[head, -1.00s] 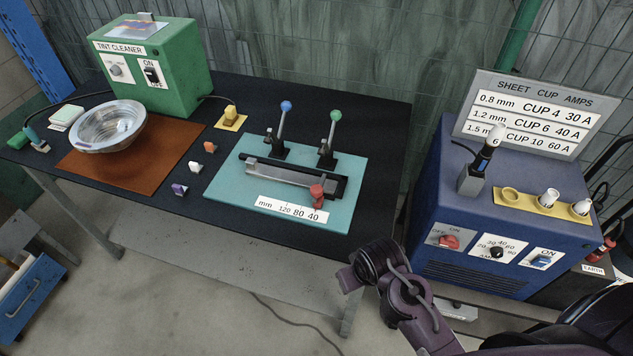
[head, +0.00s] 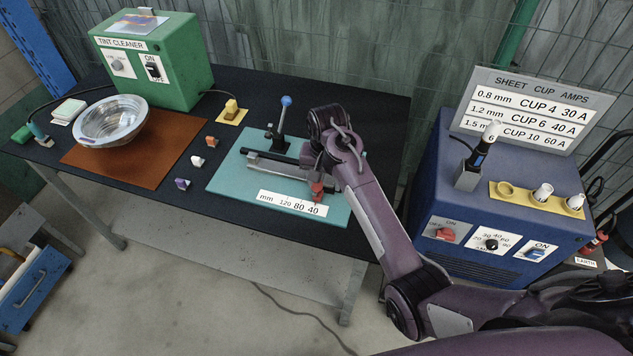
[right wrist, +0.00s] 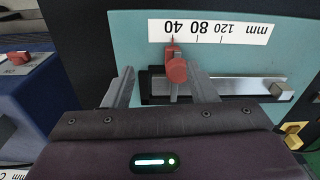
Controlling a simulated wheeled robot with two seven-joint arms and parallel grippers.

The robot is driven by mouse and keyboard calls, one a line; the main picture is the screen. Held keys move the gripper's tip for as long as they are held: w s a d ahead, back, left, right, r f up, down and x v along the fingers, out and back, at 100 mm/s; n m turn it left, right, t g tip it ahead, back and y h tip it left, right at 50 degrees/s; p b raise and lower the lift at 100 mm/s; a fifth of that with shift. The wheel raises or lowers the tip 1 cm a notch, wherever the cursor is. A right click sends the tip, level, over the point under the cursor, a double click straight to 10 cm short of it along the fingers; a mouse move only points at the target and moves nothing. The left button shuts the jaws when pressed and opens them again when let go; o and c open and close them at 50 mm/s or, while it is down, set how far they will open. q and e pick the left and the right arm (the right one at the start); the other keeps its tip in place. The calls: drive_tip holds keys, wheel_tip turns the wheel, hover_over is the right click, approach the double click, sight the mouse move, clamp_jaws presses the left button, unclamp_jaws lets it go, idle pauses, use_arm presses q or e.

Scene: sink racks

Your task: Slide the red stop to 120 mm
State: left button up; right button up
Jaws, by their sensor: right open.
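The red stop (head: 317,190) sits at the right end of the slide rail, by the 40 mark of the mm scale (head: 292,204). In the right wrist view the red stop (right wrist: 176,68) has its pointer at 40, and the scale (right wrist: 210,28) appears upside down. The dark rail with a silver bar (right wrist: 225,86) runs toward the 120 side. My right gripper (head: 312,172) is over the right part of the teal plate (head: 230,185). In its wrist view the open fingers (right wrist: 165,80) stand either side of the stop, with gaps visible. My left gripper is out of view.
Small coloured blocks (head: 197,160), a brown mat (head: 150,172) and a metal bowl (head: 110,120) lie left. The blue machine (head: 430,185) stands right of the table.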

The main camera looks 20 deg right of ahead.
drive_tip(key=shift+m+g, duration=0.3)
drive_tip(key=shift+m, duration=0.2)
drive_tip(key=w+r, duration=0.1)
drive_tip(key=w+a+r, duration=0.1)
drive_tip(key=w, duration=0.1)
drive_tip(key=shift+w+r, duration=0.1)
drive_tip(key=shift+w, duration=0.05)
drive_tip(key=shift+f, duration=0.25)
wheel_tip(320, 180, down, 7)
drive_tip(key=shift+p, duration=0.9)
drive_tip(key=shift+c, duration=0.3)
clamp_jaws()
